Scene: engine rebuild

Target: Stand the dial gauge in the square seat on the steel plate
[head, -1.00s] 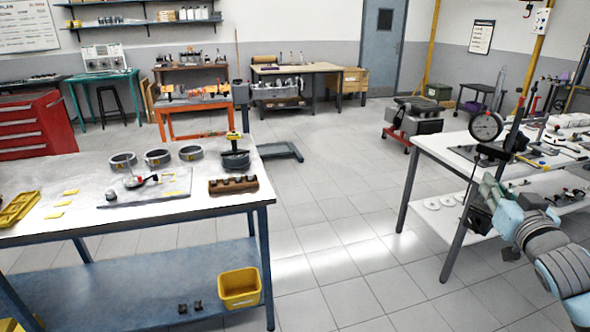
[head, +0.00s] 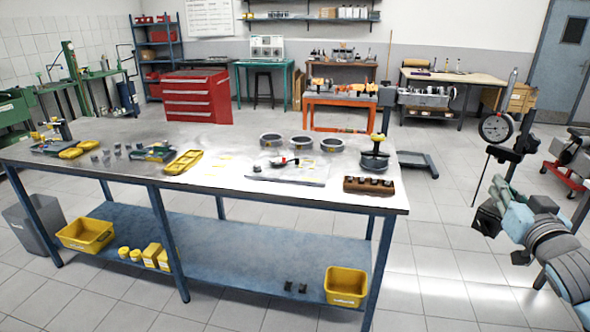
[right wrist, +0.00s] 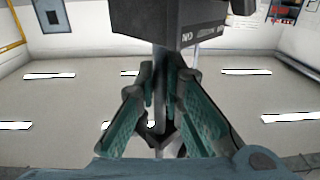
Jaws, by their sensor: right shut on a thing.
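My right gripper (head: 497,197) is shut on the gauge's stand below the dial. In the right wrist view the teal fingers of my right gripper (right wrist: 162,115) close around a dark post under a dark block of the gauge (right wrist: 180,30). A flat grey plate (head: 300,181) lies on the bench, with a small red-and-white item on it. I cannot make out a square seat at this size. My left gripper is not in view.
The long bench (head: 225,180) carries several grey rings behind the plate, a brown block (head: 369,186) to its right and a black pot-like part (head: 374,160). Yellow trays (head: 184,162) lie further left. Clear floor separates the gauge from the bench.

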